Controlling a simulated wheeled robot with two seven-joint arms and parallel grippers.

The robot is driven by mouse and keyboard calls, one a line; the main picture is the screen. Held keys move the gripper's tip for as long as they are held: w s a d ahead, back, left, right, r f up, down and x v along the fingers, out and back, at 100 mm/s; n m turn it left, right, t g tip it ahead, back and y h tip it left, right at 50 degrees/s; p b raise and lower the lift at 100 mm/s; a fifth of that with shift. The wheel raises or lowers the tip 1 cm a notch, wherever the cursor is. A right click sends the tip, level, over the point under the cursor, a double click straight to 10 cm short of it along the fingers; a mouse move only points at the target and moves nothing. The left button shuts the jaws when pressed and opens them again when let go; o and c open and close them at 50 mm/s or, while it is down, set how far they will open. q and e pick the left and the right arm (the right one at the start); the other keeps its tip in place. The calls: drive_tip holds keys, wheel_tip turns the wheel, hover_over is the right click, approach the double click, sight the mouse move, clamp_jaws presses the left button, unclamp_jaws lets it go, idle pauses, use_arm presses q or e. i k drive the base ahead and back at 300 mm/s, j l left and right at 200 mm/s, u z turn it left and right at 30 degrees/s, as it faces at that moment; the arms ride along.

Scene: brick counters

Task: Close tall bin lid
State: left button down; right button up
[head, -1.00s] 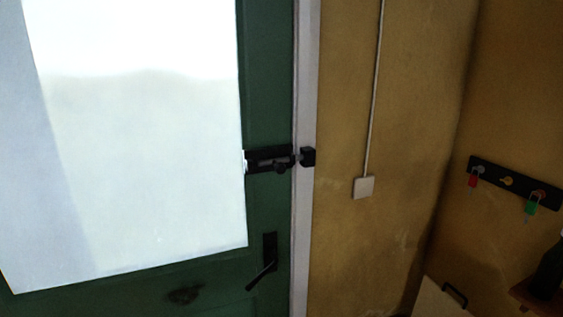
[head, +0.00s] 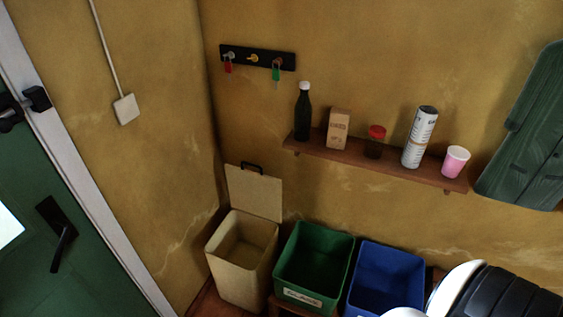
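The tall bin (head: 239,279) is cream-coloured and stands in the corner at the lower middle of the head view. Its lid (head: 254,194) is open, standing upright at the back of the bin against the wall. A dark handle (head: 251,168) sits on the lid's top edge. The inside of the bin looks empty as far as I can see. A white and black part of my own body shows at the lower right. Neither of my grippers is in view.
A green bin (head: 314,265) and a blue bin (head: 385,278) stand right of the tall bin. A wooden shelf (head: 400,172) above holds a bottle, a box, a jar, a can and a pink cup. A green door (head: 85,277) is at the left.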

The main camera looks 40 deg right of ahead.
sight(259, 195)
drive_tip(key=z, duration=0.9)
